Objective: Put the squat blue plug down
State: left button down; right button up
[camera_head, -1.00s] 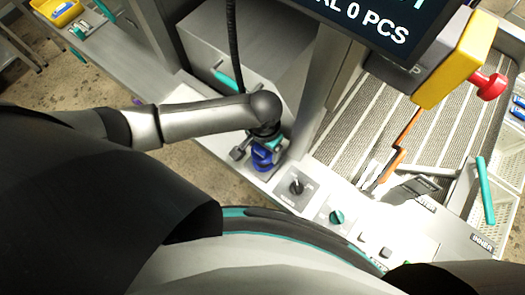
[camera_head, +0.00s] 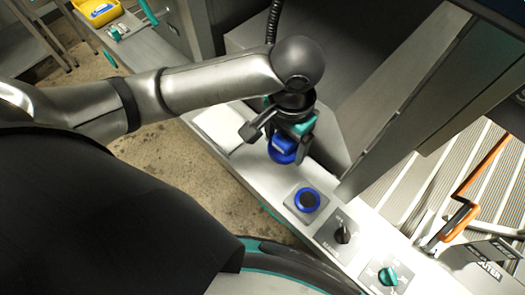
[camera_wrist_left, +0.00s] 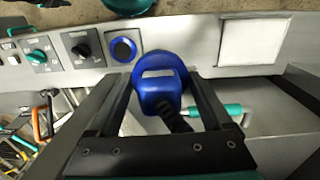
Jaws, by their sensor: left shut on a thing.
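The squat blue plug (camera_head: 281,152), with a pale label on it, is between the fingers of my left gripper (camera_head: 286,143). It also shows in the left wrist view (camera_wrist_left: 158,88), where the fingers of the left gripper (camera_wrist_left: 160,82) close on its two sides. It is up and left of a blue-ringed round socket (camera_head: 307,200) on the grey ledge, apart from it in the head view. The socket also shows beside the plug in the wrist view (camera_wrist_left: 123,49). I cannot tell how far the plug is above the ledge. My right gripper is out of view.
A black knob (camera_head: 342,235) and a teal knob (camera_head: 388,275) sit along the ledge. A pale square plate (camera_head: 224,124) lies on the ledge's other end. An orange handle (camera_head: 460,215) stands at the right. A grey upright panel is close behind the socket.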

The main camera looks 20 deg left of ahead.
pick_arm(q)
jog(key=shift+a+r+b, duration=0.15)
jog(key=shift+a+b, duration=0.15)
jog(key=shift+a, duration=0.35)
jog(key=b, duration=0.4)
send_over(274, 181)
notch_tip(274, 181, down, 15)
jog(key=shift+r, duration=0.2)
notch_tip(274, 181, down, 4)
jog(key=shift+f+b, duration=0.25)
jog(key=shift+b, duration=0.3)
jog(key=shift+f, duration=0.15)
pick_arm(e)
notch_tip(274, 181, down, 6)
pick_arm(q)
jog(key=shift+f, duration=0.15)
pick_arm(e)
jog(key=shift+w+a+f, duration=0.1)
pick_arm(q)
grip_release()
